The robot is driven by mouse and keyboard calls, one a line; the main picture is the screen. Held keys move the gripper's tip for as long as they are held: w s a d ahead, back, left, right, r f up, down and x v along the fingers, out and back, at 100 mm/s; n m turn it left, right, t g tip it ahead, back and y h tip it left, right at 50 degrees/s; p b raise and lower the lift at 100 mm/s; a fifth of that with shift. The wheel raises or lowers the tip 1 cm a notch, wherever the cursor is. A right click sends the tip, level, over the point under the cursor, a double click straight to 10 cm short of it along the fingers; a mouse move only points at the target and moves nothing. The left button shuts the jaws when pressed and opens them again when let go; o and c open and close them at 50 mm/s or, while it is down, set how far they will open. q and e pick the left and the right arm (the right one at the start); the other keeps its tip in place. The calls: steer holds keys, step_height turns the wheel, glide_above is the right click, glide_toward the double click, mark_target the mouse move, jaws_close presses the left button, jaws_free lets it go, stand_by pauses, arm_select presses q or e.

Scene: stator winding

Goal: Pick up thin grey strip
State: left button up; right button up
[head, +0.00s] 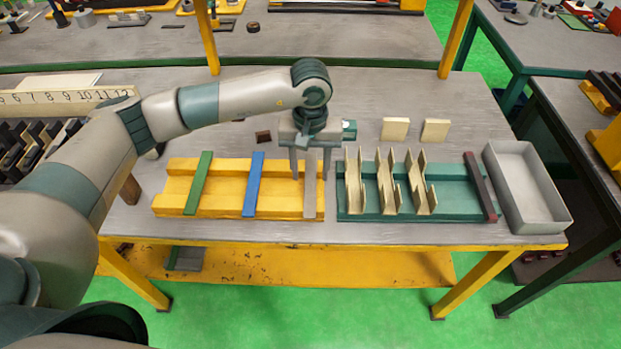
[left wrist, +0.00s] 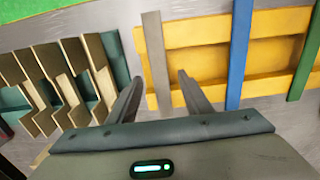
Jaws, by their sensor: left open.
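The thin grey strip (head: 310,190) lies across the right end of the yellow rack (head: 228,206), beside a blue strip (head: 254,186) and a green strip (head: 199,184). In the left wrist view the grey strip (left wrist: 156,58) shows ahead of the fingers, with the blue strip (left wrist: 239,50) to its right. My left gripper (head: 310,176) is open and empty above the rack, its fingers on either side of the strip's line in the head view. In the left wrist view the fingers (left wrist: 158,82) stand apart, with the strip's near end between them. My right gripper is not in view.
A teal rack (head: 452,192) with several cream bent pieces (head: 388,182) and a dark red strip (head: 480,186) stands close on the right. A grey tray (head: 558,213) is at the table's right edge. Two cream blocks (head: 395,129) lie behind the teal rack.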

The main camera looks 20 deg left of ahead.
mark_target(310, 184)
arm_select(q)
steer(key=shift+f, duration=1.15)
jaws_close()
